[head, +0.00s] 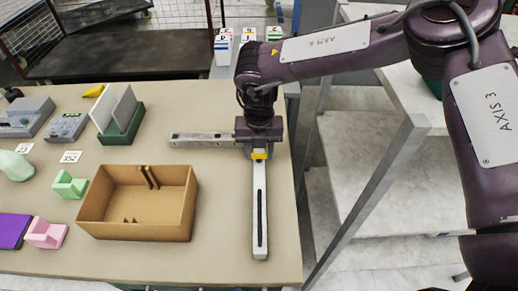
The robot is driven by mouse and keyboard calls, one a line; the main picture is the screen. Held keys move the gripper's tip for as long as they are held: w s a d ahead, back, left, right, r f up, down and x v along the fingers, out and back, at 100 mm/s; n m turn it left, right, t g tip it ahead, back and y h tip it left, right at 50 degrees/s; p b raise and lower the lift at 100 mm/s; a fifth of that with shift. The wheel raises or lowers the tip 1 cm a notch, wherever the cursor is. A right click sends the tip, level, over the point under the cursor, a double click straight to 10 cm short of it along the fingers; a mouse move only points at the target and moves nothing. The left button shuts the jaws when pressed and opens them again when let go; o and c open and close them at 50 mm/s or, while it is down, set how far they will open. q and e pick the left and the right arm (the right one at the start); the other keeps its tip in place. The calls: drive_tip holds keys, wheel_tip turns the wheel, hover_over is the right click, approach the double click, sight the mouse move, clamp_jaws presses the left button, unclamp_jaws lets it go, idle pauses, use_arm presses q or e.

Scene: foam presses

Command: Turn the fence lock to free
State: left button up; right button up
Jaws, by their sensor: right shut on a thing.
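The fence shows as a pale grey slotted bar (260,215) running toward the table's front edge, with a darker metal bar (202,140) reaching left from near its far end. The yellow fence lock (259,155) sits at the far end of the slotted bar, just under my right gripper. My right gripper (259,148) points down and is shut on the lock; its fingertips are largely hidden by the gripper body. The lock's exact turn cannot be read. My left gripper is not in view.
An open cardboard box (138,225) stands left of the slotted bar. Green (69,185) and pink (46,233) foam pieces, a purple slab (12,231), a green holder with upright plates (122,125) and grey devices (68,127) lie further left. The table's right edge is close to the fence.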

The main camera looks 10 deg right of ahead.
drive_tip(key=n, duration=0.4)
drive_tip(key=shift+p, duration=0.3)
drive_tip(key=n, duration=0.4)
drive_tip(key=shift+n, duration=0.3)
drive_tip(key=n, duration=0.9)
drive_tip(key=shift+w+r, duration=0.1)
drive_tip(key=o, duration=1)
